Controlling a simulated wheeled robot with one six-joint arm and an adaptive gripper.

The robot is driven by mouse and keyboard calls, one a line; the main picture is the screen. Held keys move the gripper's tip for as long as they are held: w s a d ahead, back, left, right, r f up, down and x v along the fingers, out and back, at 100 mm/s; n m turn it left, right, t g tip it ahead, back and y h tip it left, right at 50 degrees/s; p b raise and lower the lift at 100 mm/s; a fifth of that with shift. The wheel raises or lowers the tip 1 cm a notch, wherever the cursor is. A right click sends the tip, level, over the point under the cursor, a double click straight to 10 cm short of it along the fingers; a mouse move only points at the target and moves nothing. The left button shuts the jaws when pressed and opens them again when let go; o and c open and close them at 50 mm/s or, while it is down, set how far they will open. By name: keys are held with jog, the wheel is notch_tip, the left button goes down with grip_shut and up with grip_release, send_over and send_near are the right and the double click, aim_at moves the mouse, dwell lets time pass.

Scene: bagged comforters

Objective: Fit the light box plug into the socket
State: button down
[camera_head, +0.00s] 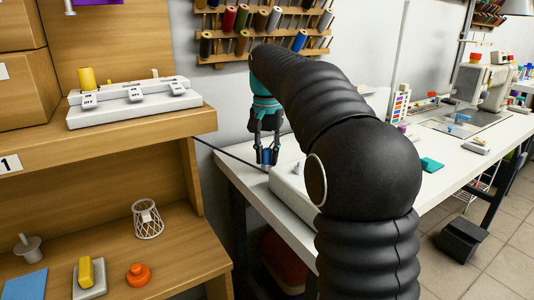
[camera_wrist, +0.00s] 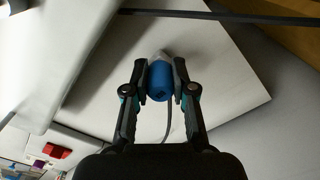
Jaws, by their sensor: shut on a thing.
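My gripper (camera_head: 267,156) is at the left end of the white worktable (camera_head: 234,167), low over its top. In the wrist view my gripper (camera_wrist: 161,70) is shut on a blue plug (camera_wrist: 160,84), with one finger on each side. The plug's pale tip points away from my palm, and a grey cable (camera_wrist: 168,122) trails from it back towards me. The plug also shows as a small blue piece (camera_head: 266,158) in the head view. A white box (camera_head: 292,188), possibly the light box, lies just right of my gripper, partly hidden by my arm. I cannot make out the socket.
A wooden shelf unit (camera_head: 150,130) stands at the left, with a white device (camera_head: 130,105) on top. A thin dark line (camera_head: 228,156) runs from it to the table. Thread spools (camera_head: 243,18) hang on the wall. A sewing machine (camera_head: 484,82) stands farther right.

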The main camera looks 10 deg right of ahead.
aim_at(267, 150)
jog(key=shift+f, duration=0.55)
dwell(0.6)
jog(key=shift+c, duration=1.2)
grip_release()
jog(key=shift+r, duration=0.1)
jog(key=shift+r+p, duration=0.95)
jog(key=shift+r, duration=2.45)
